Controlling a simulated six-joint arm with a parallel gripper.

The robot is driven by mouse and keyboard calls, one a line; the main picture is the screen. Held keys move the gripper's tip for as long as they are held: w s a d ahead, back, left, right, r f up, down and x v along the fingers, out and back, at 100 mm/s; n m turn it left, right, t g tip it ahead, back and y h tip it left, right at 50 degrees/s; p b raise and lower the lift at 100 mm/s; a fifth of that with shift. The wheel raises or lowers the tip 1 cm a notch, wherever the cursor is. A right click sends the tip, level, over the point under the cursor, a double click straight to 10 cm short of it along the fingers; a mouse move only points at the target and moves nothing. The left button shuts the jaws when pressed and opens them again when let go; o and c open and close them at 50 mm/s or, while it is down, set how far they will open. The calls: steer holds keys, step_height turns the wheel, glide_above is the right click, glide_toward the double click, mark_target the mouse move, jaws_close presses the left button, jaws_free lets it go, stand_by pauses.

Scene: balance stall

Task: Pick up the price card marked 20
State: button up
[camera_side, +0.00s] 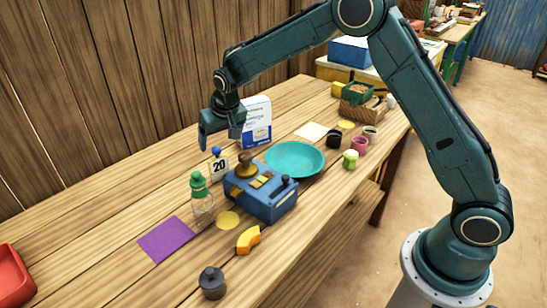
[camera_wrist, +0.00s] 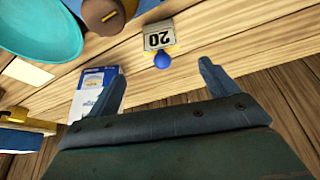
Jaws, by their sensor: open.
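The price card marked 20 (camera_side: 219,167) stands on the wooden table in the side view, with a blue ball (camera_side: 215,151) at its top. It stands just left of the blue balance's brass-coloured knob. In the wrist view the card (camera_wrist: 158,36) appears upside down, with its blue ball (camera_wrist: 163,60) towards my gripper. My gripper (camera_side: 219,143) is open and empty, above and close to the card. In the wrist view its two fingers (camera_wrist: 160,82) are spread, and the card lies beyond them, between their lines.
A blue balance (camera_side: 270,205) and a turquoise dish (camera_side: 295,158) stand right of the card. A green-capped bottle (camera_side: 201,200) stands in front of it. A white and blue box (camera_side: 257,120) stands behind my gripper. A purple sheet (camera_side: 166,239) lies at front left, with clear table behind it.

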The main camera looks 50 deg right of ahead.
mark_target(219, 150)
steer(key=shift+x, duration=3.15)
steer(key=shift+x, duration=2.55)
steer(key=shift+a, duration=0.1)
steer(key=c, duration=1)
steer(key=shift+r, duration=0.15)
steer(key=shift+c, duration=0.2)
step_height(219, 150, up, 20)
